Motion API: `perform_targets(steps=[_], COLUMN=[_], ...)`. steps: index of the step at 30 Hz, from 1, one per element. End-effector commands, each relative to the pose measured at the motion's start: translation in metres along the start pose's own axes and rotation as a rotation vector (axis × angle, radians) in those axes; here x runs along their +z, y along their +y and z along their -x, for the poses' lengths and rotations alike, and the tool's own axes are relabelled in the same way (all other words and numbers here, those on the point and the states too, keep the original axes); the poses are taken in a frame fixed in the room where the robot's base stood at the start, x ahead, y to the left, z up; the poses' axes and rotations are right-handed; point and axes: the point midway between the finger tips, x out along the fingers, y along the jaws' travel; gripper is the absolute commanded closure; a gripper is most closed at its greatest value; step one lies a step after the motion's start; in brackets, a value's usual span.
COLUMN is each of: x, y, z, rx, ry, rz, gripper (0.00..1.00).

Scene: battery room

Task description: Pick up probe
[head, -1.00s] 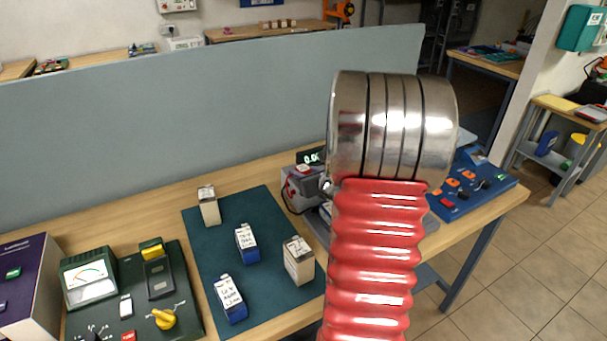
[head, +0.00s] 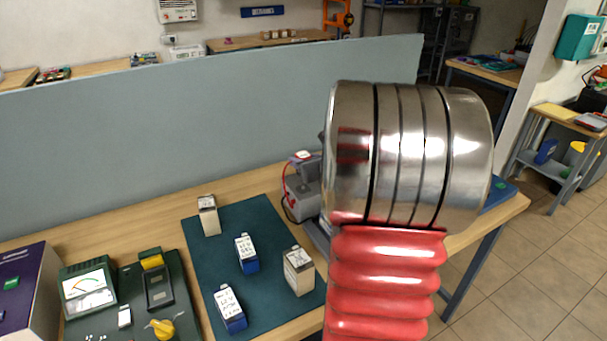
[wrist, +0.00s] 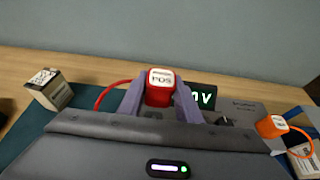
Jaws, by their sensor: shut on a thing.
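In the wrist view a red probe (wrist: 158,96) with a white top reading POS sits between the two purple-grey fingers of my gripper (wrist: 160,86). The gripper is shut on it. A red cable runs from the probe to the left and down. In the head view the probe's white and red top (head: 300,156) shows just left of my arm, with its red cable hanging below. My arm hides most of the meter behind it there. An orange probe (wrist: 271,126) with an orange cable is apart at the right in the wrist view.
A lit display (wrist: 203,95) stands just behind the gripper. Several labelled battery blocks, one of them white (head: 299,270), stand on the dark green mat (head: 262,215). A green analogue meter (head: 88,288) is at the left. A grey partition (head: 200,130) closes the bench's back.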

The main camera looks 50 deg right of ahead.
Motion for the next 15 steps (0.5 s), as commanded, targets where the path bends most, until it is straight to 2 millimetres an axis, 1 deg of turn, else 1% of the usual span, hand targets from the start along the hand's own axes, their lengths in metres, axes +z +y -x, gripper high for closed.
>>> perform_targets(steps=[1, 3, 6, 15], x=[0.007, 0.014, 0.019, 0.021], y=[0.000, 0.000, 0.000, 0.000], z=[0.003, 0.005, 0.008, 0.009], rx=[0.000, 0.001, 0.001, 0.000], ry=[-0.001, -0.002, -0.001, 0.001], rz=[0.002, 0.002, 0.001, 0.000], gripper=[0.92, 0.92, 0.92, 0.92])
